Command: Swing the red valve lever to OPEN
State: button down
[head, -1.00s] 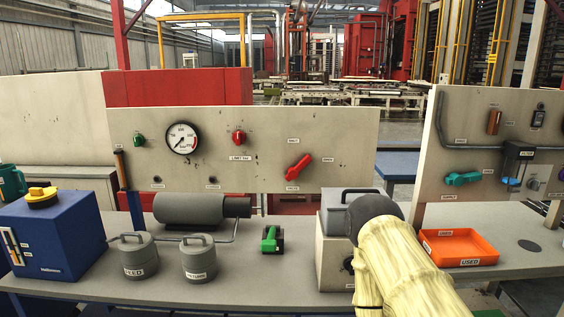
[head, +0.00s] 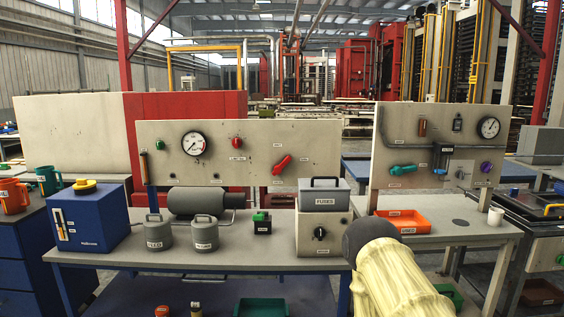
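The red valve lever (head: 281,165) is on the cream panel (head: 322,155), right of the pressure gauge. It is tilted, its upper end to the right and its lower end to the left. Small labels sit above it, to its right and below it; they are too small to read here. My arm, in a pale yellow sleeve with a dark rounded joint, enters at the bottom right, well apart from the lever. My gripper is not in view.
The bench (head: 225,257) in front of the panel holds a blue box (head: 92,222), two grey canisters, a grey cylinder, a green-topped block (head: 262,222) and a FUSES box (head: 324,198). An orange tray (head: 403,222) lies on the right bench. Bins lie low in front.

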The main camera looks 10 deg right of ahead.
aim_at(277, 168)
jog(key=u, duration=0.9)
jog(key=i, duration=1.7)
jog(key=z, duration=0.7)
